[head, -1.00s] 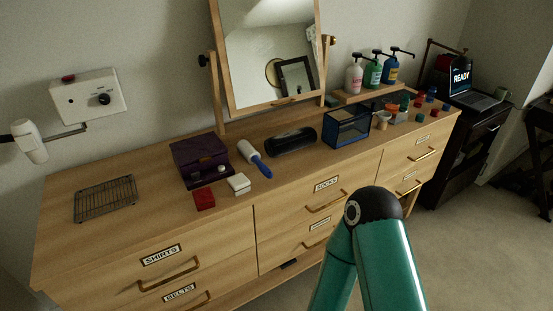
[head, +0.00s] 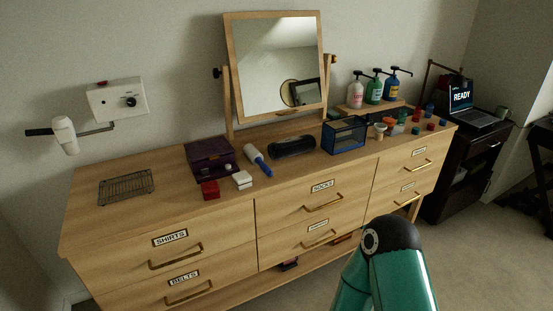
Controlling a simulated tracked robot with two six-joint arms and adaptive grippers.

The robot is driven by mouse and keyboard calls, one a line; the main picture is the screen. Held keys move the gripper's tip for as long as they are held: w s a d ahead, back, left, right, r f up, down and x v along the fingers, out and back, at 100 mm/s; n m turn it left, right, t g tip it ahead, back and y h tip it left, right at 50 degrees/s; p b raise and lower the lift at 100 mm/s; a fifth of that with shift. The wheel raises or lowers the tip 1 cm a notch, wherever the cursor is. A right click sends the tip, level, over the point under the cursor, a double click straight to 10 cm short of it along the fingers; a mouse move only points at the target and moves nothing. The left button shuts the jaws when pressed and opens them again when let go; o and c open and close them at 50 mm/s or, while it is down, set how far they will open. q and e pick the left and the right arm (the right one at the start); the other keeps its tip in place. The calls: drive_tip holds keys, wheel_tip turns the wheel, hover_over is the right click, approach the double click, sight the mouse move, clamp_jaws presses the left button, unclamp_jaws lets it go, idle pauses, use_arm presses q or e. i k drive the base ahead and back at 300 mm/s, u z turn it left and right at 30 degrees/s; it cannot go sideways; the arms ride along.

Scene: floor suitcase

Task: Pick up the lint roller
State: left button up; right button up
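The lint roller (head: 257,159) lies on top of the wooden dresser (head: 150,213), with its white roll toward the back and its blue handle toward the front. It lies between a purple box and a black case and is unobstructed. A green arm link of mine with a black joint shows at the lower right, in front of the drawers and well apart from the roller. Neither gripper is in the picture.
Around the roller are the purple box (head: 209,157), red box (head: 210,190), white box (head: 243,180) and black case (head: 292,146). A mirror (head: 277,68) stands behind. A wire rack (head: 126,187) lies left. A blue-framed box (head: 344,135), pump bottles (head: 373,89) and small items stand right.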

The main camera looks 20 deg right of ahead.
sight(256, 157)
drive_tip(key=u, duration=0.15)
drive_tip(key=i, duration=0.9)
drive_tip(key=z, duration=0.2)
drive_tip(key=k, duration=0.75)
drive_tip(key=u, duration=0.25)
drive_tip(key=i, duration=0.55)
drive_tip(key=z, duration=0.05)
